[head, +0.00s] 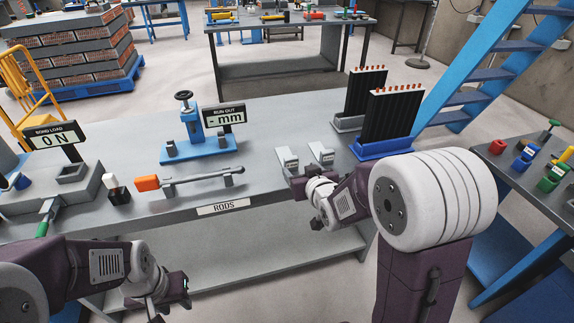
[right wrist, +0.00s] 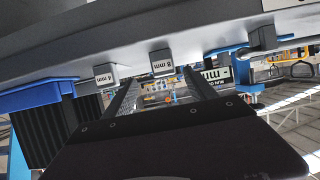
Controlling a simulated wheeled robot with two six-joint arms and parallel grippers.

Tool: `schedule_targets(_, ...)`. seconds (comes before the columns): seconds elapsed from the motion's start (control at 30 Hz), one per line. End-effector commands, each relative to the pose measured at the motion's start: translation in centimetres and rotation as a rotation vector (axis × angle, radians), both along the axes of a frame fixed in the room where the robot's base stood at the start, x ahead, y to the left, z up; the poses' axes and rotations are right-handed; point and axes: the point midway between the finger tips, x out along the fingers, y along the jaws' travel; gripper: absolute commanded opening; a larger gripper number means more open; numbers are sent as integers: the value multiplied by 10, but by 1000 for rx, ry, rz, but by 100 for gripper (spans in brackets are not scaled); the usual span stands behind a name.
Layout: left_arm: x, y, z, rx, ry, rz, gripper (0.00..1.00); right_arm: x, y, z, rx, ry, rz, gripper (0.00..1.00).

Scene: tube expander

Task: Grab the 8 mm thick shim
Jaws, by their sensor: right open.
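The 8 mm shim (right wrist: 162,62) has its labelled end facing the right wrist camera, whose picture is upside down. In the head view the 8 mm shim (head: 287,159) is the left one of two grey labelled shims near the bench's front edge. The 4 mm shim (head: 321,152) stands right of it and also shows in the right wrist view (right wrist: 106,76). My right gripper (right wrist: 160,78) is open, its two fingers on either side of the 8 mm label in the picture, with nothing held. My left gripper (head: 172,292) hangs low before the bench; its jaws are unclear.
Two black finned blocks in grey and blue trays (head: 383,149) stand right of the shims. Left are a blue run-out gauge (head: 197,148), a rod on supports (head: 205,177) and a load display (head: 57,140). The bench top (head: 262,135) behind the shims is clear.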

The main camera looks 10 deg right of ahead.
Motion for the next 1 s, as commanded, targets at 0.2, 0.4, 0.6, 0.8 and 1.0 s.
schedule_targets(0.2, 0, 0, -7, 0, 0, 0, 36, 30, 2, -13, 0, 0, 0, 65)
schedule_targets(0.4, 0, 0, -9, 0, 0, 0, 36, 38, 3, -16, 0, 1, 1, 65)
schedule_targets(0.6, 0, 0, -17, 0, 0, 0, 36, 71, 9, -29, -1, 1, 1, 65)
schedule_targets(0.8, 0, 0, -18, 0, 0, 0, 36, 83, 9, -32, 0, 1, 0, 65)
schedule_targets(1.0, 0, 0, -18, 0, 0, 0, 36, 83, 9, -32, 0, 0, 0, 49)
